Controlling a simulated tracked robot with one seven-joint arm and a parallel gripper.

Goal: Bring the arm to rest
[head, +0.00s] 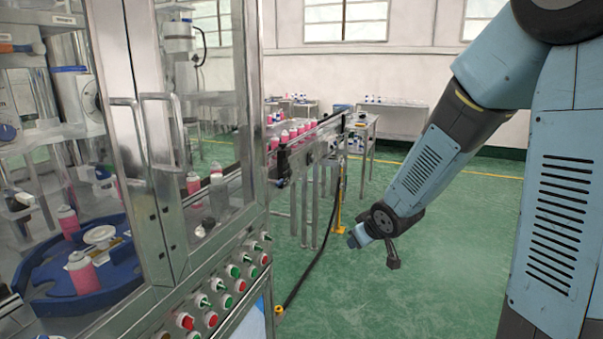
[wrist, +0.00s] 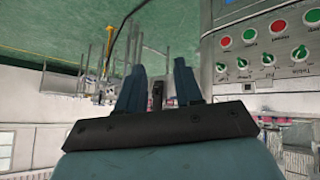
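My arm hangs down from the upper right in the head view. My gripper (head: 356,237) is at its lower end, over the green floor to the right of the crimping machine (head: 255,170). In the wrist view my gripper (wrist: 159,85) shows two dark blue fingers standing apart with nothing between them. No object touches the fingers. The head view shows the gripper too small to make out the fingers.
The machine's front panel (head: 224,293) carries several red and green buttons. Its blue turntable (head: 50,285) holds pink cans. A conveyor (head: 318,135) with pink cans runs behind. A black cable (head: 318,250) lies on the floor.

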